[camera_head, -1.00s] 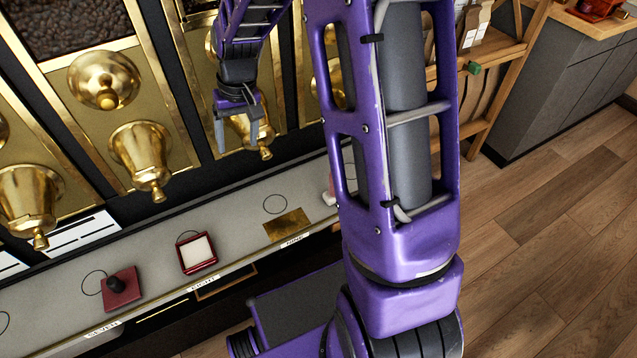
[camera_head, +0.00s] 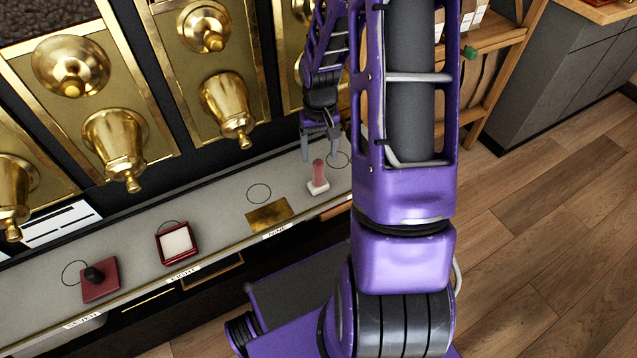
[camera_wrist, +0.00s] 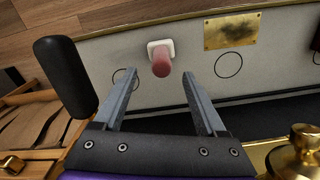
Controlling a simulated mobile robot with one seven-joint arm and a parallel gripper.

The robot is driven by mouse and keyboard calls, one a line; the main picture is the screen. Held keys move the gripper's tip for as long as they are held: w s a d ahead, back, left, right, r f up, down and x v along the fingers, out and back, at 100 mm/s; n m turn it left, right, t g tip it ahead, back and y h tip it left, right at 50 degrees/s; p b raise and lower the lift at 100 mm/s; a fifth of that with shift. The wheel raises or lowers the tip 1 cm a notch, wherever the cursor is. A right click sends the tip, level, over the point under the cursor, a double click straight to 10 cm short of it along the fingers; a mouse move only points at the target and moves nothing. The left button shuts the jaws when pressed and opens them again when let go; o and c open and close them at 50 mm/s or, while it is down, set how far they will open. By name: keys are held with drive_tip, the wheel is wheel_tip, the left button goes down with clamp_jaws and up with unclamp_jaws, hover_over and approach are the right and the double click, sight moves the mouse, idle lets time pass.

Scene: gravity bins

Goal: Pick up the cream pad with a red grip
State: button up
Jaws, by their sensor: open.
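The cream pad with a red grip (camera_head: 318,178) stands upright on the pale counter, near its right end in the head view. Its base is a small cream block and its grip is a reddish-pink post. In the wrist view the pad (camera_wrist: 161,60) shows just beyond the fingertips, about midway between them. My gripper (camera_head: 321,152) is open and empty, above and slightly behind the grip in the head view. The open fingers also show in the wrist view (camera_wrist: 160,78). They do not appear to touch the pad.
A brass plate (camera_head: 269,215), a red-framed cream tile (camera_head: 177,243) and a dark red block with a black knob (camera_head: 100,281) lie left along the counter (camera_head: 222,213). Brass bin spouts (camera_head: 228,108) overhang behind. A wooden rack (camera_head: 500,75) stands to the right.

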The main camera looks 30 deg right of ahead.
sight(318, 173)
wheel_tip(318, 173, down, 9)
drive_tip(key=shift+a+r+b, duration=0.1)
drive_tip(key=shift+a+b, duration=0.05)
drive_tip(key=shift+b, duration=0.6)
clamp_jaws()
idle(1.0)
